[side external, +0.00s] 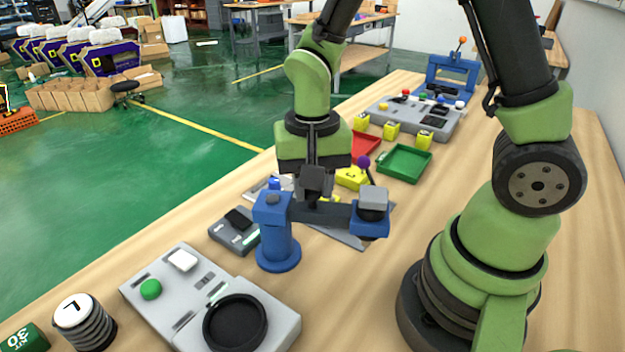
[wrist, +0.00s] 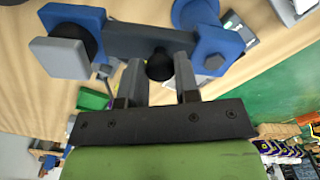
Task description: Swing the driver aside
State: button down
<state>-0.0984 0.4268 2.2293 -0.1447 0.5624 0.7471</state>
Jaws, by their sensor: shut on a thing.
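The driver stands mid-table in the side view, with a blue post (side external: 276,240) on a round base. Its dark arm (side external: 325,212) reaches right from the post to a blue end block (side external: 370,226) with a grey cap (side external: 373,197). My gripper (side external: 316,192) is over the dark arm, pointing down. In the wrist view my gripper's fingers (wrist: 160,80) are shut on a black knob (wrist: 159,64) at the middle of the arm (wrist: 150,40). The grey cap (wrist: 62,58) shows at left there. The fingertips are partly hidden in the side view.
A grey panel (side external: 183,288) with a black round dish (side external: 236,322) lies in front. Black-ringed spool (side external: 84,318) stands at front left. A yellow block (side external: 352,178) and a purple-knobbed lever (side external: 362,161) are close behind the driver. A green tray (side external: 404,163) lies farther back.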

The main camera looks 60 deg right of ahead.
dwell(0.4)
jog(key=c, duration=0.9)
grip_release()
jog(key=shift+o, duration=0.2)
notch_tip(320, 180, up, 10)
jog(key=s+r+n+t+y, duration=0.2)
jog(key=s+r+n+t, duration=0.3)
jog(key=s, duration=0.5)
notch_tip(320, 180, up, 2)
jog(key=shift+a+t, duration=0.15)
jog(key=shift+t, duration=0.95)
